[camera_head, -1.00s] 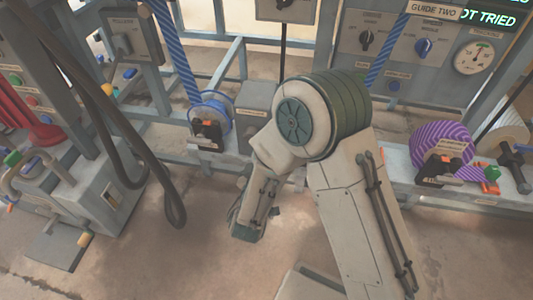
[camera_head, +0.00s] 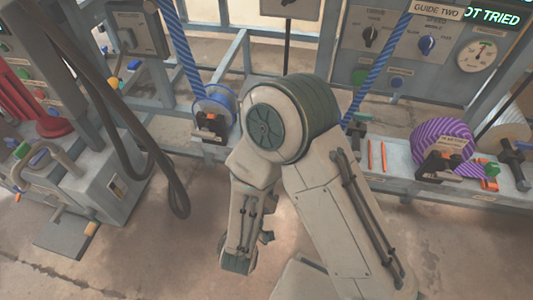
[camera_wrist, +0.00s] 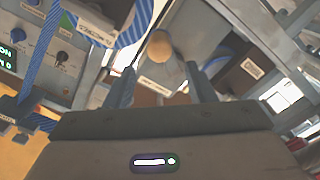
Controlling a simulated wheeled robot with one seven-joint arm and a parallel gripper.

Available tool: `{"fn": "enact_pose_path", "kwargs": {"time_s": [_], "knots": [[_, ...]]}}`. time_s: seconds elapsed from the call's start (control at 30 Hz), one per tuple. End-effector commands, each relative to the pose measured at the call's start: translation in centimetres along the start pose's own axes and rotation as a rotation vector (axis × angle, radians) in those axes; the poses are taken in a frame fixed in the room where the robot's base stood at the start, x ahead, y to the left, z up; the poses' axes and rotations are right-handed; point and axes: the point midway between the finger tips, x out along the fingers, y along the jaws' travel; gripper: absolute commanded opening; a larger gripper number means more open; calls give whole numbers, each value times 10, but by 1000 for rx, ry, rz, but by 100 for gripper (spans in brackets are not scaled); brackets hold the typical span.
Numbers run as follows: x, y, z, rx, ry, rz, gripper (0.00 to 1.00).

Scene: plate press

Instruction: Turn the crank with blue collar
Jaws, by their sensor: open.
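My gripper (camera_wrist: 160,78) is open in the wrist view, its two dark fingers apart with nothing held between them. A rounded tan knob (camera_wrist: 161,46) shows just beyond the fingertips, roughly in line with the gap. It looks like a crank handle, but its shaft and collar are not clear. In the head view, a blue-rimmed spool (camera_head: 214,104) with a blue striped band stands behind my arm, left of my elbow. My gripper's fingers are hidden there. I cannot make out a crank with a blue collar for certain.
A purple striped roll (camera_head: 440,140) sits on the bench at the right. A control panel (camera_head: 400,45) with knobs and a gauge (camera_head: 477,56) stands above it. Dark hoses (camera_head: 150,150) hang at the left beside a grey machine. The floor (camera_head: 150,265) in front is open.

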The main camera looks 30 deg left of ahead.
Motion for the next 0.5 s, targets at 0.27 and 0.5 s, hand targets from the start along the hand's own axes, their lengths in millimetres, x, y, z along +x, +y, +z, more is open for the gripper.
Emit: {"fn": "enact_pose_path", "kwargs": {"time_s": [0.27,0.5], "knots": [[-40,0,-1,-1,1,0,50],[-45,0,0,1,2,2,50]]}}
